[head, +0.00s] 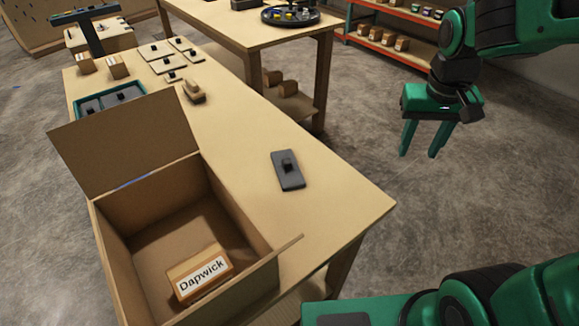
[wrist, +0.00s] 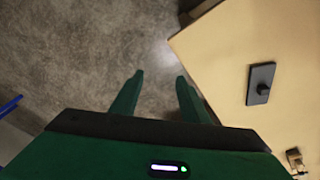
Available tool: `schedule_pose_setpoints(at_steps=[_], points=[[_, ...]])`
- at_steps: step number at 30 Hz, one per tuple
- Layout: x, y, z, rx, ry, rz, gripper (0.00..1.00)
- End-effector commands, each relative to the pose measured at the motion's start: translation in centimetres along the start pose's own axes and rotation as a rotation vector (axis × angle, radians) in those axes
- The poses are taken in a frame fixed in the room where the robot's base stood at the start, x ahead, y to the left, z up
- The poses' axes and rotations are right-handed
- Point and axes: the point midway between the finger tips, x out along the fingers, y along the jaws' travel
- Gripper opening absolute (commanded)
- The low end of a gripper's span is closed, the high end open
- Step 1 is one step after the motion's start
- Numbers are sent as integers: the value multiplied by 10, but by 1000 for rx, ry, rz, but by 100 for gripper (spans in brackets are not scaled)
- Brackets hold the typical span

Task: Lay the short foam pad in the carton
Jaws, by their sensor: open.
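The open carton (head: 238,207) stands at the table's near left, with one flap raised at the back. Inside it, on the floor, lies a brown box labelled "Dapwick" (head: 201,273). A dark grey pad with a black knob (head: 289,180) lies flat on the bare table right of the carton. It also shows in the wrist view (wrist: 260,84). I cannot tell for certain whether it is the short foam pad. My gripper (head: 420,152) is open and empty, fingers down, beyond the table's right edge over the floor. Its fingers also show in the wrist view (wrist: 160,78).
A green tray (head: 88,112) with grey pads stands behind the carton. Several light knobbed pads (head: 168,66) and small brown blocks (head: 193,92) lie at the table's far end. A second table (head: 225,30) stands behind. The table around the grey pad is clear.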

Motion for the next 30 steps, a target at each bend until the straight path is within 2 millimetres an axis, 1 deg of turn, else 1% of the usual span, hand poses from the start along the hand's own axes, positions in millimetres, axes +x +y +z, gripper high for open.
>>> schedule_pose_setpoints(at_steps=[1, 2, 3, 5, 6, 9, 12, 15, 17, 24, 27, 30], points=[[4, -42, -16, -81, 23, -11, 41], [5, -65, -24, -118, 41, -20, 41], [6, -95, -32, -164, 63, -35, 41], [8, -139, -38, -226, 89, -58, 41], [9, -166, -40, -263, 105, -76, 41], [11, -222, -37, -336, 132, -115, 41], [12, -258, -32, -379, 147, -145, 41], [15, -276, -29, -400, 154, -159, 41], [20, -280, -29, -403, 155, -162, 41], [54, -285, -33, -401, 153, -161, 41], [63, -287, -35, -400, 155, -162, 41], [67, -287, -36, -399, 156, -162, 41]])
